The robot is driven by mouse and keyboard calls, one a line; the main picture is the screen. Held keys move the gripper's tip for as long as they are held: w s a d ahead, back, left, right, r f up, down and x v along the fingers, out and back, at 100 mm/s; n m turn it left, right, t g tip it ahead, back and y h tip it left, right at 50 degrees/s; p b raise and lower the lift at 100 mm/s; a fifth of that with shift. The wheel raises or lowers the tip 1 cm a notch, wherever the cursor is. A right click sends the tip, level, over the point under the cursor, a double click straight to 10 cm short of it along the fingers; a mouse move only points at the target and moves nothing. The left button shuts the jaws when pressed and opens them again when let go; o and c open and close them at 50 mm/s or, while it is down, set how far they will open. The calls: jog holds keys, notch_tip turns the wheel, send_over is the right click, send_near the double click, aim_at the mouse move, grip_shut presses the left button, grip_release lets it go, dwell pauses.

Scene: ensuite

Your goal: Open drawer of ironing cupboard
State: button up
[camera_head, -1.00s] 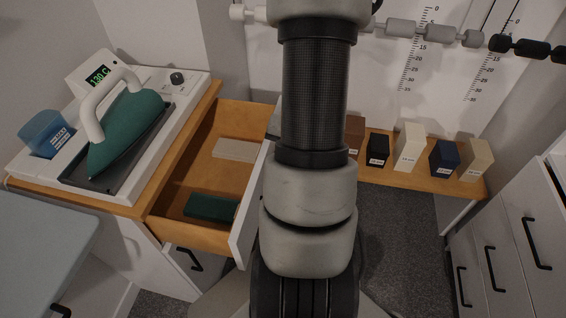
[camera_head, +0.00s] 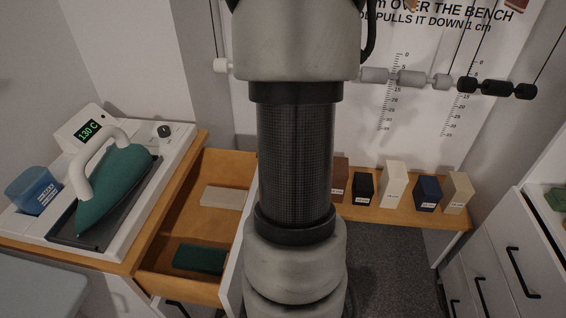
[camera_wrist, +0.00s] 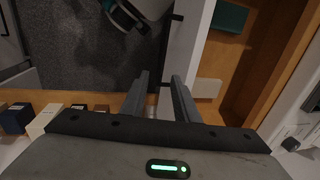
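The ironing cupboard (camera_head: 190,165) stands at the left in the head view, with an iron on its top. Its wooden drawer (camera_head: 185,217) is pulled out; it holds a green block (camera_head: 200,259) and a pale block (camera_head: 224,197). My arm hides part of the drawer front. In the wrist view the white drawer front (camera_wrist: 190,40) runs down toward my gripper (camera_wrist: 159,76). The fingers are apart, with a gap between them. A dark handle mount (camera_wrist: 177,17) shows on the front; I cannot tell whether the fingers touch the handle.
A teal iron (camera_head: 115,180) and a blue cup (camera_head: 32,188) stand on the cupboard top. A low wooden shelf (camera_head: 400,215) with several labelled blocks is behind my arm. White drawers (camera_head: 505,265) with black handles stand at the right. Grey floor (camera_head: 390,270) lies between.

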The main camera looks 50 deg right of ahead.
notch_tip(320, 180, up, 7)
jog(key=s+p, duration=0.1)
jog(key=shift+d, duration=0.35)
jog(key=shift+s+f, duration=0.15)
